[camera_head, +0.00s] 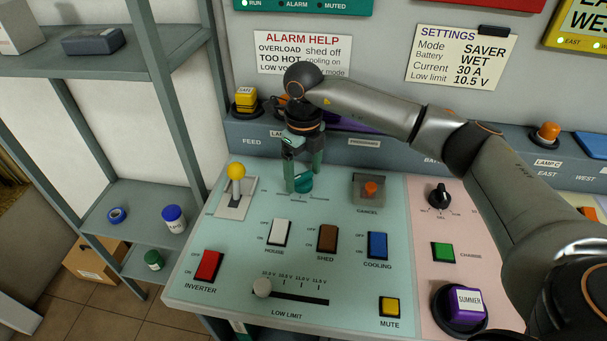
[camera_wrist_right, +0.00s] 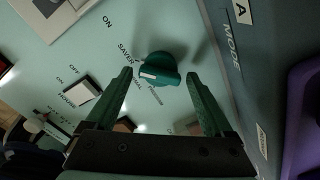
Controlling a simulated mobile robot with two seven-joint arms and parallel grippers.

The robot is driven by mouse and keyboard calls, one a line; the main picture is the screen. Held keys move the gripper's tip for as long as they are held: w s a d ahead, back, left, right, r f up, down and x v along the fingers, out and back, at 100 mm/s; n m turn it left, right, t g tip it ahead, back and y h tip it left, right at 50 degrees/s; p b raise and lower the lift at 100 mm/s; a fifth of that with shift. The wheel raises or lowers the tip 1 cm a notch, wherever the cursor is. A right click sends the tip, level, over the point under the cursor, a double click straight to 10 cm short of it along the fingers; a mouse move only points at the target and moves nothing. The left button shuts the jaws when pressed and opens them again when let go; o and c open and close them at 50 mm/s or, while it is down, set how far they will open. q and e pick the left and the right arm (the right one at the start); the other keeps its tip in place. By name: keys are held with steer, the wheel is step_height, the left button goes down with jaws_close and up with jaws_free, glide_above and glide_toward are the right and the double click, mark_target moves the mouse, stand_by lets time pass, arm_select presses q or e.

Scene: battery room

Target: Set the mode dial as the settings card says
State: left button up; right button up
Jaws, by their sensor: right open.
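The mode dial (camera_head: 304,184) is a teal round knob on the pale green panel; its arm-side part is hidden by the fingers in the head view. In the right wrist view the dial (camera_wrist_right: 160,66) shows a white mark on its left side, with SAVER printed at upper left and other labels below. I cannot tell exactly which label the mark meets. My right gripper (camera_head: 302,172) points down at the dial, open; in the wrist view its fingertips (camera_wrist_right: 158,75) lie either side of the dial, with gaps. The settings card (camera_head: 460,57) reads Mode SAVER. My left gripper is out of view.
Close by are a yellow-knobbed lever (camera_head: 236,172), an orange cancel button (camera_head: 370,188) and several rocker switches, including a white one (camera_head: 279,232). A slider knob (camera_head: 262,287) sits at the front. A shelf (camera_head: 140,214) stands left of the panel.

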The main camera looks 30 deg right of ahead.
mark_target(304, 176)
step_height(304, 176, up, 12)
steer(key=shift+f, duration=0.2)
stand_by(0.5)
